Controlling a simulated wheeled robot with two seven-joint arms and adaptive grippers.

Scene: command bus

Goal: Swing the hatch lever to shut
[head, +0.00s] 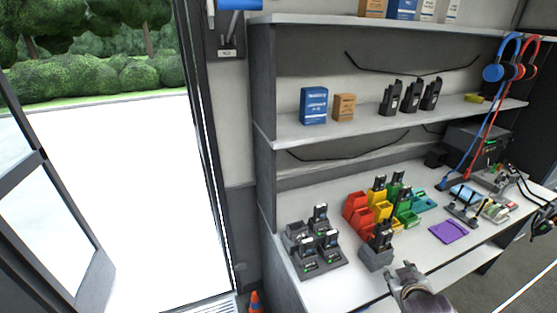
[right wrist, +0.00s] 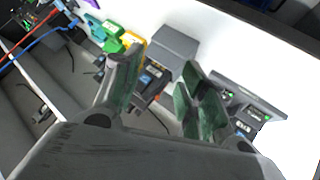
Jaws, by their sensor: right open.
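A blue handle-like part (head: 238,4) is cut off by the top edge of the head view, beside the doorway. Below it is a dark grey wall plate (head: 228,53) with a pale label. This may be the hatch lever, but too little shows to tell its position. My right gripper (head: 402,271) is over the front edge of the workbench at the lower right, far from the blue part. In the right wrist view its two fingers (right wrist: 160,76) stand apart with nothing held between them; a charger and radio lie beyond. My left gripper is not in view.
The workbench (head: 335,291) holds radios in chargers (head: 318,245), coloured bins (head: 357,213) and a purple mat (head: 449,231). Shelves (head: 290,132) rise behind it. An open doorway (head: 150,190) is at left, with an orange cone (head: 256,303) near its foot.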

